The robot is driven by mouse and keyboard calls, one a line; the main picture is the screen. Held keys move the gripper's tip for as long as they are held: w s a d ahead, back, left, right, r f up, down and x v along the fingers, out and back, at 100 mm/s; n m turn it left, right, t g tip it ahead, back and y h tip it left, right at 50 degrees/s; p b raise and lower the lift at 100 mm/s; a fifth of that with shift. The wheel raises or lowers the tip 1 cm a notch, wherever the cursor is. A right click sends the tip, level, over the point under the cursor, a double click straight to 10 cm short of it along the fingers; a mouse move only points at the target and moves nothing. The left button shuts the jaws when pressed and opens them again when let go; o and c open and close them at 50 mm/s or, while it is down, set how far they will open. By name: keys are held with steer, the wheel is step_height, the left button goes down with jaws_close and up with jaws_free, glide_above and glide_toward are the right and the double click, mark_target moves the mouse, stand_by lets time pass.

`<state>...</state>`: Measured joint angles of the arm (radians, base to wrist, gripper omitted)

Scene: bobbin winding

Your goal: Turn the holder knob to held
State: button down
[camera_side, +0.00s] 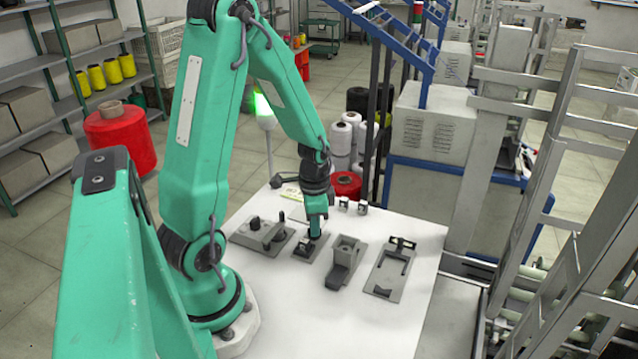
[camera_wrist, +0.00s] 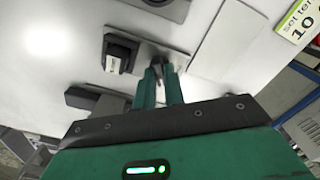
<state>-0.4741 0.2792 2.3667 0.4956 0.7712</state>
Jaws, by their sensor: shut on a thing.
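The holder (camera_side: 305,249) is a small dark fixture on a grey plate on the white table. In the wrist view its black block with a pale label (camera_wrist: 119,53) shows to the left of my fingers. My gripper (camera_side: 316,236) points down at the holder, and its green fingers also show in the wrist view (camera_wrist: 162,76). They are shut on a small dark part, which I take for the holder knob (camera_wrist: 159,62). The fingers cover most of the knob, so its position cannot be read.
A plate with round posts (camera_side: 262,233) lies left of the holder. A grey block fixture (camera_side: 345,262) and a flat plate with a bracket (camera_side: 391,272) lie to the right. Small parts (camera_side: 352,206) stand behind. The table's front (camera_side: 330,325) is clear.

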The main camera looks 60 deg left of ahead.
steer(key=n, duration=0.5)
steer(key=shift+n, duration=0.4)
steer(key=n, duration=0.5)
steer(key=shift+n, duration=0.3)
steer(key=c, duration=1.5)
jaws_free()
steer(key=shift+r, duration=0.15)
steer(key=shift+r, duration=3.8)
